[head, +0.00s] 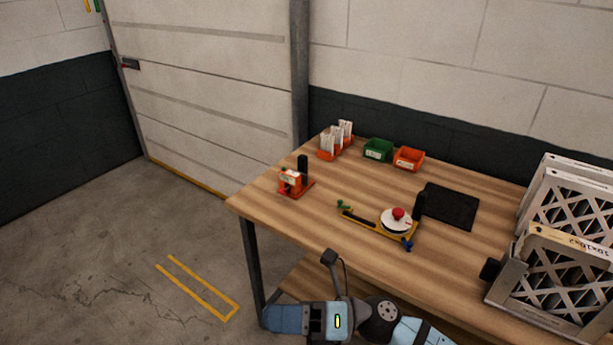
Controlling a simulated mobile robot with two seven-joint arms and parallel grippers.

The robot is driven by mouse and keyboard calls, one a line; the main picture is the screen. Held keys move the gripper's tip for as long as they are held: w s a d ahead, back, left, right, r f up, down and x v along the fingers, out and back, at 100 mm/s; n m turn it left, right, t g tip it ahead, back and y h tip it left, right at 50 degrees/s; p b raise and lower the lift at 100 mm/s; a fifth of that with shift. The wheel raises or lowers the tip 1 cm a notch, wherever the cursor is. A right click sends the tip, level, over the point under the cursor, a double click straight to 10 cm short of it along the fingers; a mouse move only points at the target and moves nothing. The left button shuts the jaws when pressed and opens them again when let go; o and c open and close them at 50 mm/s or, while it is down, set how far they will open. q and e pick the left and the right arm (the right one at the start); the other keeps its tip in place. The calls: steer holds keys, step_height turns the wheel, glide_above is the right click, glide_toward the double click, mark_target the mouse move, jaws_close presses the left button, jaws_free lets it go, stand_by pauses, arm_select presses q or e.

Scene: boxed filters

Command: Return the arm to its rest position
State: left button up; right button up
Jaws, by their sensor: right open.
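My right gripper (286,318) is low in the head view, at the end of my blue and grey arm, which comes in from the lower right. It is in front of the table's near edge, apart from the things on the tabletop. It is open, and I see nothing held in it; its fingertips are hard to make out. My left gripper is out of the picture.
The wooden table (266,212) bears a yellow fixture (366,226) with a red knob, a black mat (452,205), green (377,149) and orange (408,158) bins, an orange stand (292,183), and boxed filters (565,265) at right. Open floor lies left.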

steer(key=w+d+f+m+t+h, duration=0.35)
steer(key=d+m+t, duration=0.25)
steer(key=m+t, duration=0.5)
steer(key=w+d+f+m+t+h, duration=0.2)
steer(key=d+f+m+t+h, duration=0.4)
steer(key=m, duration=0.9)
steer(key=s+d+f+m+g+h, duration=0.1)
steer(key=s+d+f+m+h, duration=0.1)
steer(key=s+d+f+m, duration=0.2)
steer(key=s+d+f+m+g+h, duration=0.2)
steer(key=s+d+f+m+h, duration=0.1)
steer(key=f, duration=0.5)
steer(key=s+d+f+m+g+h, duration=0.1)
steer(key=s+d+f+m+h, duration=0.2)
steer(key=s+d+f+m, duration=0.2)
steer(key=f+m, duration=0.2)
steer(key=shift+s+m, duration=0.2)
steer(key=shift+m, duration=0.1)
